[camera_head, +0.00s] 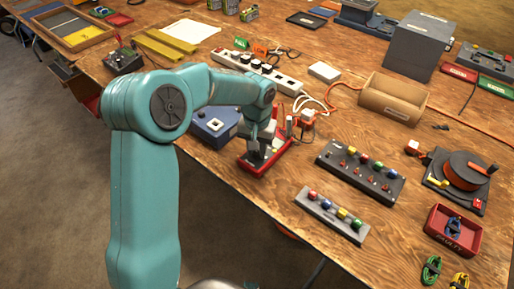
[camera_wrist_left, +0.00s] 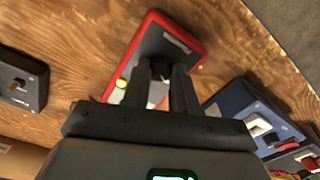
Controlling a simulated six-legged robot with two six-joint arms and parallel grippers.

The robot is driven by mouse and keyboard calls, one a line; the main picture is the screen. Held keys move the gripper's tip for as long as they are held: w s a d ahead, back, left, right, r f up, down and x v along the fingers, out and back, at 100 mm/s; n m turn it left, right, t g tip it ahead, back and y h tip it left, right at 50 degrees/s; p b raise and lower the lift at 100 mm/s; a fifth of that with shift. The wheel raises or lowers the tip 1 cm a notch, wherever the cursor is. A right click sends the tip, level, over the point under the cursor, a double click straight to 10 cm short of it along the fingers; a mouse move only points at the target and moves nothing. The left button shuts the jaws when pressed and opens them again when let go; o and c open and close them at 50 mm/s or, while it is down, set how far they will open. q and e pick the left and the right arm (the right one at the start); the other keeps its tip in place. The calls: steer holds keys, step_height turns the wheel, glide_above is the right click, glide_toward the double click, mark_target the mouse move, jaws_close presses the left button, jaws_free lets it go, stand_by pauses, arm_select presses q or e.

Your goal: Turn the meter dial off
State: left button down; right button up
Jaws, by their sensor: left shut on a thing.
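The meter, a red-rimmed unit with a dark face (camera_head: 246,168), lies on the wooden bench under my left gripper (camera_head: 262,150). In the left wrist view the meter's red case (camera_wrist_left: 196,45) shows ahead of the fingers, with a pale label and a yellow spot on its face. My left gripper (camera_wrist_left: 162,85) reaches down onto the meter and is shut on a small dark dial (camera_wrist_left: 158,73) between its fingers. The fingers hide most of the dial, so its setting cannot be read. My right gripper is in neither view.
A blue box (camera_head: 212,124) stands close left of the meter. A white power strip (camera_head: 285,78) with black plugs lies behind it. A dark panel with coloured buttons (camera_head: 330,163), a grey button strip (camera_head: 318,210) and an orange cable reel (camera_head: 462,170) stand to the right.

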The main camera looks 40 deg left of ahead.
mark_target(257, 153)
arm_select(q)
steer(key=c, duration=0.9)
jaws_free()
steer(key=shift+r, duration=0.1)
step_height(257, 153, up, 16)
steer(key=shift+r+p, duration=0.1)
steer(key=shift+p, duration=1)
steer(key=shift+s, duration=0.1)
